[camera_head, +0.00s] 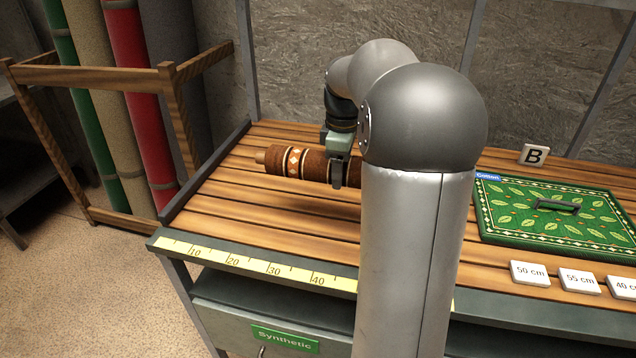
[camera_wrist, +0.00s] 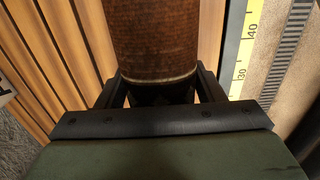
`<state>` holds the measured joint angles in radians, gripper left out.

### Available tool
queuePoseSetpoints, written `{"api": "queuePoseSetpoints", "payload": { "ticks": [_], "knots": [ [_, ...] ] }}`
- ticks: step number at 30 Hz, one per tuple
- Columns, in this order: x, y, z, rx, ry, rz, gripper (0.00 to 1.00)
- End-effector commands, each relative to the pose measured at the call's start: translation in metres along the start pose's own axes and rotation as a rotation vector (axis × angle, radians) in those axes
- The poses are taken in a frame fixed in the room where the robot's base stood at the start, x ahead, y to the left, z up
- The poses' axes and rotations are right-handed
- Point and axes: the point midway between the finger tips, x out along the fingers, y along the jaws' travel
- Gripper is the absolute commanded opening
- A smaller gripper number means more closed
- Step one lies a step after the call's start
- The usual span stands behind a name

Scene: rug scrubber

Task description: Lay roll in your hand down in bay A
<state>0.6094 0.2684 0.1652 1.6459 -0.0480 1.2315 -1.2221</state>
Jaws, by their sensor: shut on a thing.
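The roll (camera_head: 296,161) is a rolled rug, brown with cream bands and orange diamonds, with a wooden core end showing at its left. My gripper (camera_head: 340,172) is shut on it, and the roll lies level across the picture over the slatted table (camera_head: 225,205). Whether it touches the slats I cannot tell. My arm hides its right part. In the wrist view the roll (camera_wrist: 163,40) sits between the two fingers (camera_wrist: 162,90). A "B" sign (camera_head: 534,155) stands at the back right. No sign for bay A shows; my arm covers the middle of the table.
A green leaf-patterned rug (camera_head: 505,228) with a dark handle and a "Cotton" tag lies at right. Small size tiles (camera_head: 529,272) lie before it. A yellow ruler (camera_head: 255,264) runs along the front edge. A wooden rack (camera_head: 120,75) with upright rolls stands left. The table's left slats are clear.

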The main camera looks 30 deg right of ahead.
Motion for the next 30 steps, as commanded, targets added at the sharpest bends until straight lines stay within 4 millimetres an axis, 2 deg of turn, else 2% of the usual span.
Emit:
{"api": "queuePoseSetpoints", "payload": {
  "ticks": [11,15,21,30],
  "knots": [
    [0.033,0.031,-0.074,-0.016,0.001,-0.001,0.17],
    [0.057,0.04,-0.096,-0.013,0.001,-0.003,0.17],
    [0.081,0.049,-0.114,-0.012,0.001,0.0,0.17],
    [0.099,0.054,-0.127,-0.01,0.002,0.0,0.17]
  ]
}}
